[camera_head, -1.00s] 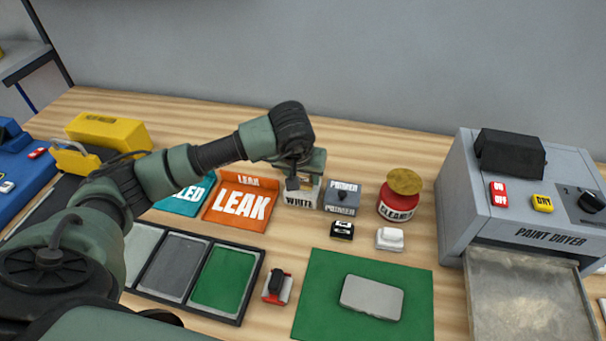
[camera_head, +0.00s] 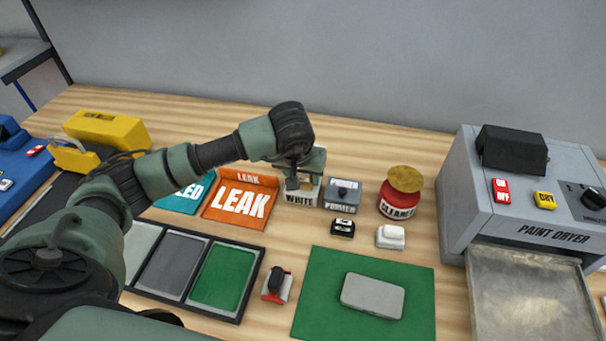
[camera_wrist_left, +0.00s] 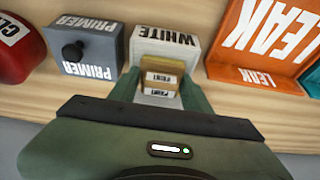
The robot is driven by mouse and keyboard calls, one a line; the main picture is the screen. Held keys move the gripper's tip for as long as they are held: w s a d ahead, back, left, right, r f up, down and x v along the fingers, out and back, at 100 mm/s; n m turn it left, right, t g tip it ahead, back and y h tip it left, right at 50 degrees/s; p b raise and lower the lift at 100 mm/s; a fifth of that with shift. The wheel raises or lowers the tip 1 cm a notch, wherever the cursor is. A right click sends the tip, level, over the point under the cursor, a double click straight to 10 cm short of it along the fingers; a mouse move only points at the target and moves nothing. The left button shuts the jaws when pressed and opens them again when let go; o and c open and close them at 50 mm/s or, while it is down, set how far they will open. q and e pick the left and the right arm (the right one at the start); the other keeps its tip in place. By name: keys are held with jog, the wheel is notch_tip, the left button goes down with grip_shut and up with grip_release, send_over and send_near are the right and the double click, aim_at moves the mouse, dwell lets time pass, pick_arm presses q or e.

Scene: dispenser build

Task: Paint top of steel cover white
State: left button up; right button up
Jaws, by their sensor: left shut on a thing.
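A grey, rounded rectangular plate, which looks like the steel cover (camera_head: 372,296), lies flat on a green mat (camera_head: 330,268) in the head view. Its top is bare grey. My left gripper (camera_head: 298,178) is at the white container labelled WHITE (camera_head: 302,199), behind the mat. In the left wrist view the gripper (camera_wrist_left: 160,90) is shut on a small tan block (camera_wrist_left: 161,79) with dark lettering, in front of the WHITE container (camera_wrist_left: 165,45). I cannot tell whether the block is part of the container. My right gripper is not in view.
A grey PRIMER box (camera_head: 342,194) and red CLEANER jar (camera_head: 400,193) stand right of the container. An orange LEAK tray (camera_head: 242,180) is on its left. Two small blocks, black (camera_head: 342,228) and white (camera_head: 390,237), sit behind the mat. The PAINT DRYER (camera_head: 530,200) stands right.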

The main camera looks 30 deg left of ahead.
pick_arm(q)
jog(key=shift+r, duration=0.1)
jog(key=shift+r+p, duration=1.3)
jog(key=shift+r, duration=1.05)
jog(key=shift+r+p, duration=0.5)
jog(key=shift+r, duration=0.6)
jog(key=shift+f, duration=0.15)
notch_tip(320, 180, down, 6)
jog(key=b, duration=0.6)
jog(key=shift+f+b, duration=0.5)
jog(key=shift+b, duration=0.05)
jog(key=shift+s, duration=0.1)
jog(key=o, duration=1.7)
jog(key=shift+c, duration=0.2)
